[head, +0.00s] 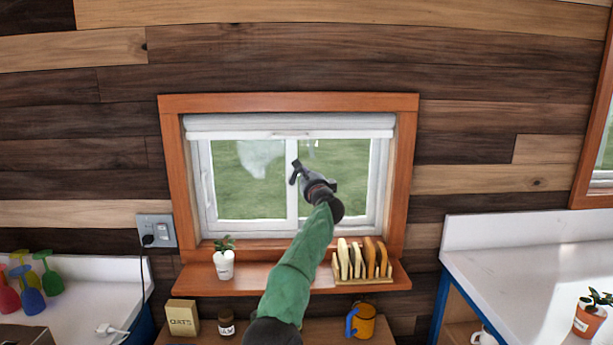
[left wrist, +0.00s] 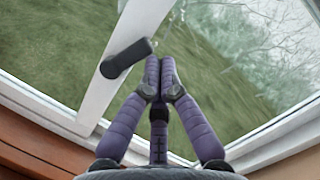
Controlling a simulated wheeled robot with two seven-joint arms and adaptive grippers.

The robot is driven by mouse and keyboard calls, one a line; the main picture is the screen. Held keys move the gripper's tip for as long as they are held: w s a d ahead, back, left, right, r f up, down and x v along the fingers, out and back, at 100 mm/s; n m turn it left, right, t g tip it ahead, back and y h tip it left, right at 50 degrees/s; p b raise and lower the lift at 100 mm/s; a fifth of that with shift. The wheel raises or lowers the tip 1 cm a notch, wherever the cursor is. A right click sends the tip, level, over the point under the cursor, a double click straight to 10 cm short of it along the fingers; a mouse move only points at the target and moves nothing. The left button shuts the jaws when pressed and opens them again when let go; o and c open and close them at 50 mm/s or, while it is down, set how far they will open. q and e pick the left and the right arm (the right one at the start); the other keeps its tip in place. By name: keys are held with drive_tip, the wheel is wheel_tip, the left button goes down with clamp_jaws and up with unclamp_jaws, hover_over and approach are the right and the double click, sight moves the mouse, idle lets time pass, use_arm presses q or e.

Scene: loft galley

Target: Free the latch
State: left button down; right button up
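The latch is a short dark grey handle (left wrist: 126,58) on the white middle bar of the window (left wrist: 120,75). In the left wrist view it lies tilted, its right end close to my fingertips. In the head view the latch (head: 294,172) shows as a small dark bar at the window's middle. My left gripper (head: 308,178) is just right of it, at the end of the green-sleeved arm. Its purple fingers (left wrist: 160,72) are drawn together with nothing seen between them, beside the latch's end. I cannot tell whether they touch it. My right gripper is out of view.
A wooden sill (head: 196,277) below the window holds a potted plant (head: 224,266) and a rack of wooden slices (head: 362,262). A rolled white blind (head: 290,122) hangs at the window's top. Below are an oats box (head: 182,318), a jar (head: 226,323) and an orange can (head: 364,320).

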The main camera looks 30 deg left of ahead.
use_arm(q)
drive_tip(key=shift+s+a+r, duration=0.15)
drive_tip(key=shift+a+r, duration=0.15)
drive_tip(key=shift+r, duration=0.05)
idle(0.5)
drive_tip(key=shift+f, duration=0.1)
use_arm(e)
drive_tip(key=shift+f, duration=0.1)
